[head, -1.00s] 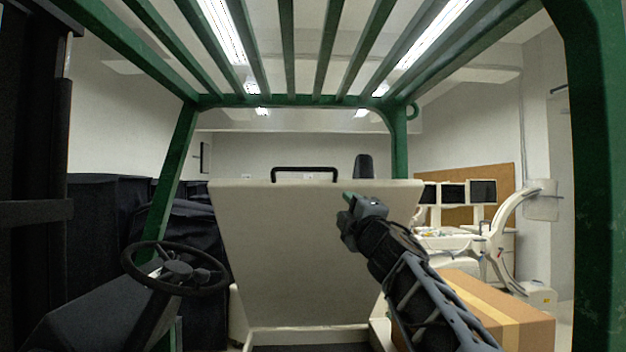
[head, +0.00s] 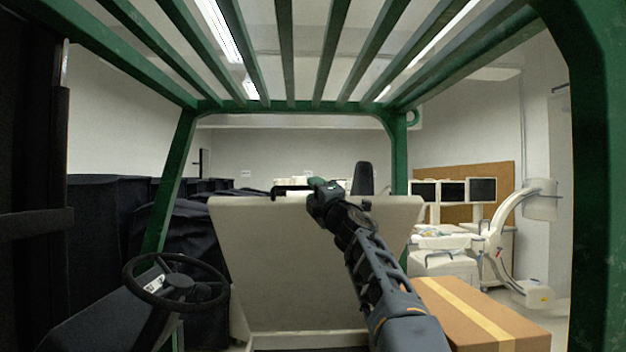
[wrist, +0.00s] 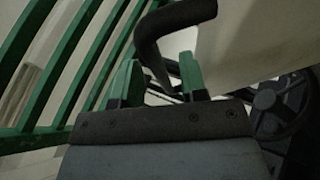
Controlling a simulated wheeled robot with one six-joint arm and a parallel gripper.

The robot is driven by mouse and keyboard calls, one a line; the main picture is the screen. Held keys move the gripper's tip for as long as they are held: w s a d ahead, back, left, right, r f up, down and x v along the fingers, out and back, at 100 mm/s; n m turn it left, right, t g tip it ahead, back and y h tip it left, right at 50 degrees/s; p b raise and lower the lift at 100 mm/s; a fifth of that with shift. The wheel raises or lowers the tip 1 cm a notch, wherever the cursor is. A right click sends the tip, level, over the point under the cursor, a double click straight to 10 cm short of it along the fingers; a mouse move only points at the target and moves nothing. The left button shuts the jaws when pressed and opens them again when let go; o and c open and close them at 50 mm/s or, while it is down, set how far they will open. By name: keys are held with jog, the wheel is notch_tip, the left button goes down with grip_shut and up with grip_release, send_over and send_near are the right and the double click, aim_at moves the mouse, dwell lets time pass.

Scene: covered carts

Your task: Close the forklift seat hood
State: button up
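The seat hood (head: 310,265) is a beige panel standing raised and tilted in the middle of the head view. Its black bar handle (head: 280,191) is at the top edge, and its right part is hidden behind my gripper. My gripper (head: 318,187) is at the handle's right side. In the wrist view, the green fingers (wrist: 157,82) are spread apart. The dark curved handle (wrist: 150,40) runs down between them, with gaps visible at the sides. Part of the pale hood (wrist: 265,40) fills the upper right of the wrist view.
The steering wheel (head: 175,281) is at left. A green overhead frame (head: 187,160) surrounds the view. A cardboard box (head: 480,315) lies at lower right, near my arm. Dark covered carts (head: 105,230) stand at left, and medical equipment with monitors (head: 452,191) at back right.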

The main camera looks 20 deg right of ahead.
jog(key=shift+w+a+r, duration=0.2)
jog(key=shift+w+r, duration=0.1)
jog(key=shift+w, duration=0.3)
grip_shut()
